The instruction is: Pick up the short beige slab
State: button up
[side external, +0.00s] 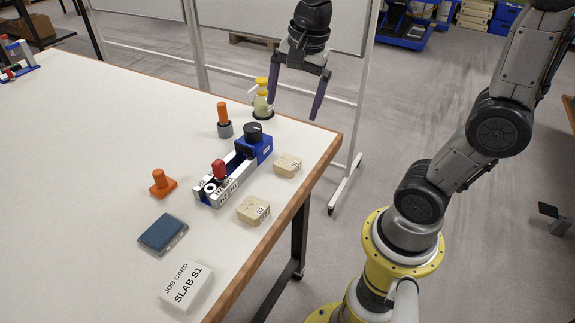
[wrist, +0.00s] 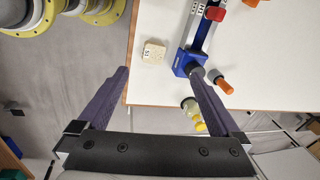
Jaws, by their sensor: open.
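Two beige slabs lie on the white table near its right edge in the side external view. The farther slab (side external: 288,165) looks a little smaller; its label is hard to read there. It appears to be the slab marked S1 in the wrist view (wrist: 154,53). The nearer slab (side external: 253,210) is marked S2 and lies closer to the front. My gripper (side external: 293,110) is open and empty, held above and beyond the far right corner of the table, apart from both slabs. In the wrist view its fingers (wrist: 160,74) are spread wide.
A blue and white fixture (side external: 232,178) with a black knob and red piece stands left of the slabs. An orange-capped tool (side external: 223,120), a yellow-topped bottle (side external: 262,104), an orange stamp-like piece (side external: 162,183), a blue pad (side external: 162,233) and a job card reading SLAB S1 (side external: 187,286) stand around it.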

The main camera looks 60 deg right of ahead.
jog(key=w+d+f+m+g, duration=0.2)
jog(key=w+d+f, duration=0.15)
jog(key=f, duration=0.25)
send_over(287, 162)
jog(key=f, duration=0.8)
jog(key=shift+a+f, duration=0.2)
jog(key=shift+f, duration=0.05)
jog(key=shift+d+f, duration=0.15)
jog(key=shift+f, duration=1.25)
jog(key=shift+d+f, duration=0.15)
jog(key=shift+f, duration=1.25)
jog(key=c, duration=1.6)
